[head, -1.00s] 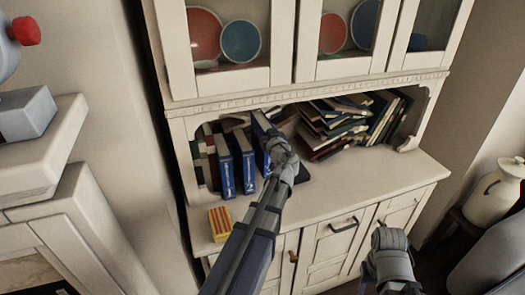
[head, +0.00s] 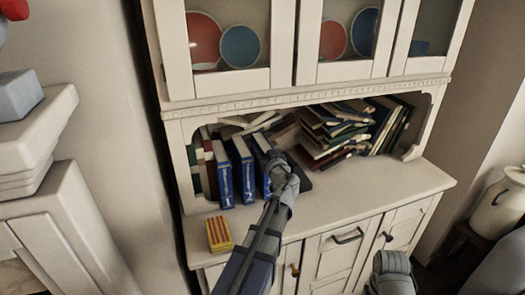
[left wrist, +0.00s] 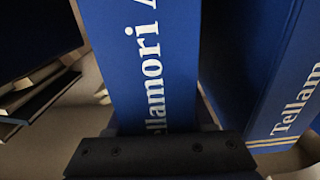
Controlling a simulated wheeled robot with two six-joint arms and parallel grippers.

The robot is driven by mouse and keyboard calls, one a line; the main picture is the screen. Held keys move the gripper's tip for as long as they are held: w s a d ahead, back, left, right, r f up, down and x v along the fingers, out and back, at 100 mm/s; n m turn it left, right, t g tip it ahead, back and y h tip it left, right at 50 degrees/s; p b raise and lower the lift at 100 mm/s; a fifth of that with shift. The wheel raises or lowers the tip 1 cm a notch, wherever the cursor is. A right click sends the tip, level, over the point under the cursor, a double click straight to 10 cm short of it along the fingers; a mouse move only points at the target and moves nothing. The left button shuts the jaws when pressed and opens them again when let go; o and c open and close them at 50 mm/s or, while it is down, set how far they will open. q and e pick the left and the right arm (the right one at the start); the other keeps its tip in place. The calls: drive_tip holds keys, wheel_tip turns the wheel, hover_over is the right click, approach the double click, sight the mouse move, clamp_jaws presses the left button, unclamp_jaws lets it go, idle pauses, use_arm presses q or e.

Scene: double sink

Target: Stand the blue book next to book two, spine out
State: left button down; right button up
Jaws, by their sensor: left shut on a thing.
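The blue book (head: 263,146) is upright, or nearly so, in the cabinet niche, partly hidden by my left gripper (head: 275,172), which is shut on it. In the left wrist view the held blue book (left wrist: 143,55) shows its spine with pale lettering facing my gripper. Two other blue books stand to its left, spines out; the nearer one (head: 243,168) is just beside it with a narrow gap, the farther one (head: 222,173) beyond. One neighbour (left wrist: 275,85) also shows at the right of the left wrist view.
A leaning heap of books (head: 340,130) fills the niche's right part. A dark flat object (head: 300,170) lies beside my left gripper. A yellow and red box (head: 219,234) is at the counter's front left. The counter (head: 370,190) is clear to the right.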

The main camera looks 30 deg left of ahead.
use_arm(q)
drive_tip(key=shift+f, duration=0.15)
drive_tip(key=shift+c, duration=1.4)
unclamp_jaws()
drive_tip(key=shift+r, duration=0.25)
drive_tip(key=v, duration=1.2)
